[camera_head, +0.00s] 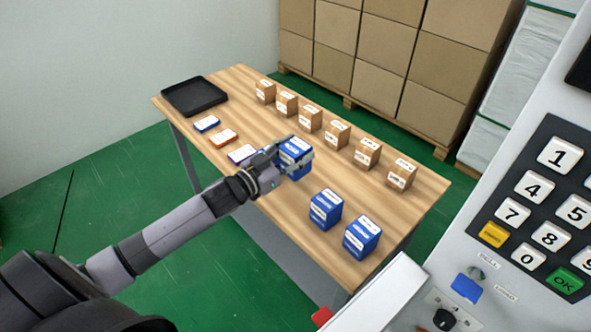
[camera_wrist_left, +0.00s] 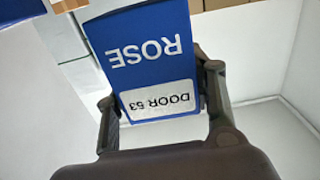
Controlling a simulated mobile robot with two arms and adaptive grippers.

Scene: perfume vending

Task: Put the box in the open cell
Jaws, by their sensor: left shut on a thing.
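My left gripper (camera_head: 290,163) is shut on a blue box (camera_head: 296,149) over the middle of the wooden table. In the left wrist view the blue box (camera_wrist_left: 145,60) sits between the two fingers, with the words ROSE and DOOR 53 upside down on its face. In the head view I cannot tell whether the box touches the table. The vending machine (camera_head: 495,155) with its keypad stands at the right. No open cell can be made out. My right gripper is not in view.
The table (camera_head: 268,212) also bears two blue boxes (camera_head: 326,209), a row of brown boxes (camera_head: 337,134), several flat cards (camera_head: 222,137) and a black tray (camera_head: 195,96). Stacked cartons (camera_head: 375,60) stand behind. Green floor (camera_head: 120,170) is clear at the left.

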